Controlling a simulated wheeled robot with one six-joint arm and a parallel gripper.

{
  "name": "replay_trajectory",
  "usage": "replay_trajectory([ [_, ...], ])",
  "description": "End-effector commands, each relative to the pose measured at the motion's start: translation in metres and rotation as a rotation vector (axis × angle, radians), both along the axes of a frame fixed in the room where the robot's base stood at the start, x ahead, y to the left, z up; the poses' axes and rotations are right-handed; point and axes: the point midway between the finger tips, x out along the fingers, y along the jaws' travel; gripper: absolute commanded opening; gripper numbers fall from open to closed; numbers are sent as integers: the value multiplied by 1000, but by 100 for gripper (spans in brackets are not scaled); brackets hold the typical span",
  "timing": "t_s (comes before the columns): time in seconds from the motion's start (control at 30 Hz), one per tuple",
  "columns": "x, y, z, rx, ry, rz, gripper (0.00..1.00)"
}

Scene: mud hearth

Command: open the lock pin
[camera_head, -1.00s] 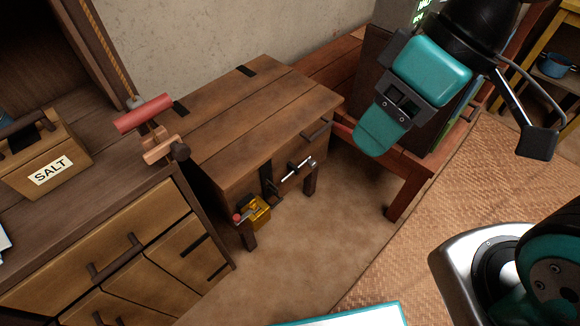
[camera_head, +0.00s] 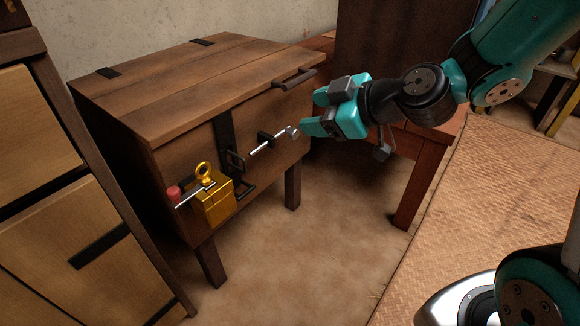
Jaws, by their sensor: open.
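A wooden chest (camera_head: 190,110) on legs has a silver pin (camera_head: 268,144) with a round grey knob (camera_head: 293,132) at its right end. The pin passes through a dark bracket on the chest front, right of a dark hasp strap (camera_head: 225,140). Lower left on the front hangs a yellow lock body (camera_head: 213,207) with a ring on top and a silver rod with a red knob (camera_head: 173,193). My gripper (camera_head: 311,112) is open, pointing left, close to the right of the grey knob. Its lower finger appears beside the knob; I cannot tell whether they touch.
The chest lid has a dark handle (camera_head: 294,78) above the pin. A reddish wooden bench (camera_head: 412,170) stands behind and right of my gripper. Drawers (camera_head: 70,230) stand at the left. The floor in front of the chest is clear, with a woven mat (camera_head: 480,210) at right.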

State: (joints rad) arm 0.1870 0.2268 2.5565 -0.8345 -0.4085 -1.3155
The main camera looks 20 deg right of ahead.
Motion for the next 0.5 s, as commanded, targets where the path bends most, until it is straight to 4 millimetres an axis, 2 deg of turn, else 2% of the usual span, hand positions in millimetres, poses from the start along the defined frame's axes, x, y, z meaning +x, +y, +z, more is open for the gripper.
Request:
replay_trajectory([
  [0.03,8,-11,-44,-14,-41,-31,59],
  [0.2,29,-42,-96,-84,-174,-120,59],
  [0.33,37,-58,-115,-126,-231,-168,59],
  [0.5,43,-65,-120,-149,-258,-190,59],
])
